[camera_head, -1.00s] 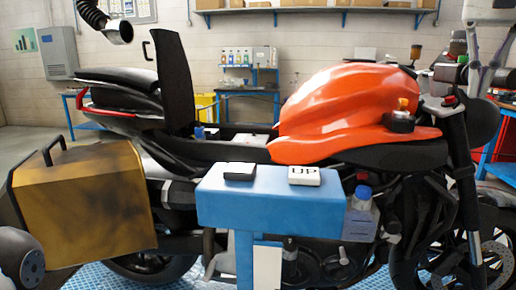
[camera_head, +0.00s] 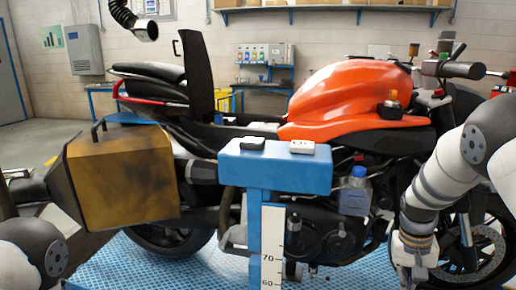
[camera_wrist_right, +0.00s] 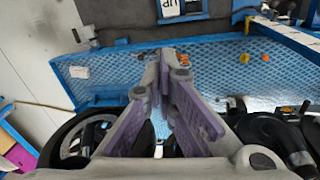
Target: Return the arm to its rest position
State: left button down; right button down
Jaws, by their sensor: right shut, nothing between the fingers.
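My right arm (camera_head: 445,185) comes in from the right in the head view and hangs down in front of the motorcycle's front end. Its gripper points down near the bottom edge there. In the right wrist view my right gripper (camera_wrist_right: 165,56) is shut and empty, with its grey-purple fingers meeting at the tips above the blue platform (camera_wrist_right: 220,75). Only a rounded grey joint of my left arm (camera_head: 35,262) shows at the lower left of the head view; its gripper is not seen.
The motorcycle with its orange tank (camera_head: 350,95) stands close ahead. A blue stand (camera_head: 275,172) in front carries a black block (camera_head: 252,143) and a white block (camera_head: 302,146). A worn yellow case (camera_head: 125,180) is at the left. A blue-capped bottle (camera_head: 355,190) hangs beside the engine.

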jog(key=s+a+f+n, duration=0.1)
jog(key=s+a+f, duration=0.2)
jog(key=s+f, duration=0.3)
jog(key=s+a+f+n, duration=0.1)
jog(key=s+a+f, duration=0.2)
jog(key=s+f, duration=0.3)
jog(key=s+a+f+n, duration=0.1)
jog(key=s+a, duration=0.3)
jog(key=s, duration=0.8)
jog(key=s+a+f+n+g+y, duration=0.1)
jog(key=s+a, duration=0.4)
jog(key=s, duration=0.7)
jog(key=shift+a+n+y, duration=0.15)
jog(key=shift+n+y, duration=0.15)
jog(key=shift+n, duration=0.2)
